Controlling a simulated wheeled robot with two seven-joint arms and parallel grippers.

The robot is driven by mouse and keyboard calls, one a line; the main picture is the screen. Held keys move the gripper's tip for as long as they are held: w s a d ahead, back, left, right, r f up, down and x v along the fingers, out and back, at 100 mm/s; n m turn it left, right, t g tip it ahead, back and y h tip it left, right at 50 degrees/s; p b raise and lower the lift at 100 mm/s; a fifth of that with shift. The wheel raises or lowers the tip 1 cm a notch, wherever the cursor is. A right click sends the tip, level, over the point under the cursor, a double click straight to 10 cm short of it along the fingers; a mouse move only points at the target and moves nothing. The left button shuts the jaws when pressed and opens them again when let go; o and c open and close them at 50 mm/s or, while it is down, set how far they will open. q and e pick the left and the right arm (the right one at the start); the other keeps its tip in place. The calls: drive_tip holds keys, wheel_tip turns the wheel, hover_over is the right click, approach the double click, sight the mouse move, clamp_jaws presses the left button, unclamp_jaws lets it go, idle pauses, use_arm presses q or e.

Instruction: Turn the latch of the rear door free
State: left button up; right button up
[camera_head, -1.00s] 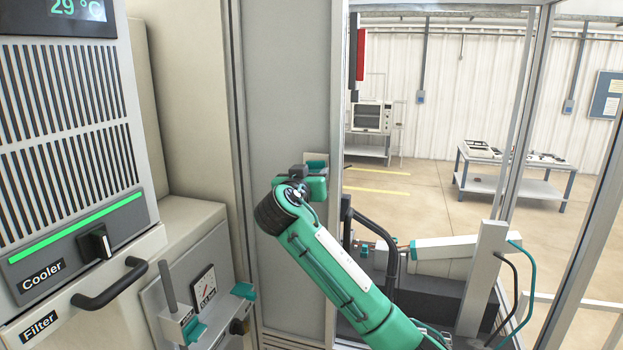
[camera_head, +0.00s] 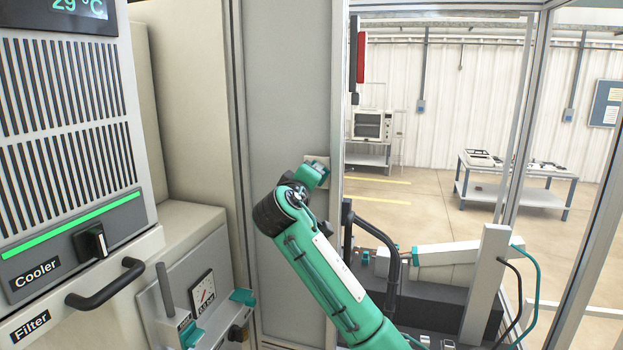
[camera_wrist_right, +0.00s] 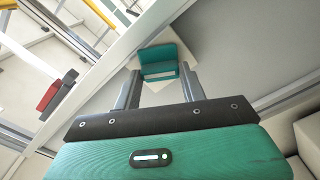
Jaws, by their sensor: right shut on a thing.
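The rear door is the grey panel (camera_head: 288,90) in the middle of the head view. Its teal latch (camera_wrist_right: 158,62) sits on a pale plate in the wrist view, between the two grey fingers of my right gripper (camera_wrist_right: 158,84). The gripper is shut on the latch. The door frame runs diagonally in the wrist view, so gripper and latch stand turned relative to it. In the head view my right gripper (camera_head: 313,173) is tilted in front of the pale plate (camera_head: 318,160) and hides most of the latch. My left gripper is not in view.
A black bent tube (camera_head: 393,260) and white machine parts (camera_head: 485,275) lie right of my arm, behind framed openings.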

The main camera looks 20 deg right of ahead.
drive_tip(key=n+p, duration=0.1)
drive_tip(key=n, duration=0.5)
drive_tip(key=shift+f+p, duration=0.1)
drive_tip(key=shift+p, duration=0.3)
idle(0.3)
drive_tip(key=o, duration=1)
drive_tip(key=shift+b+v, duration=3.5)
drive_tip(key=shift+v, duration=3.45)
drive_tip(key=shift+w, duration=0.1)
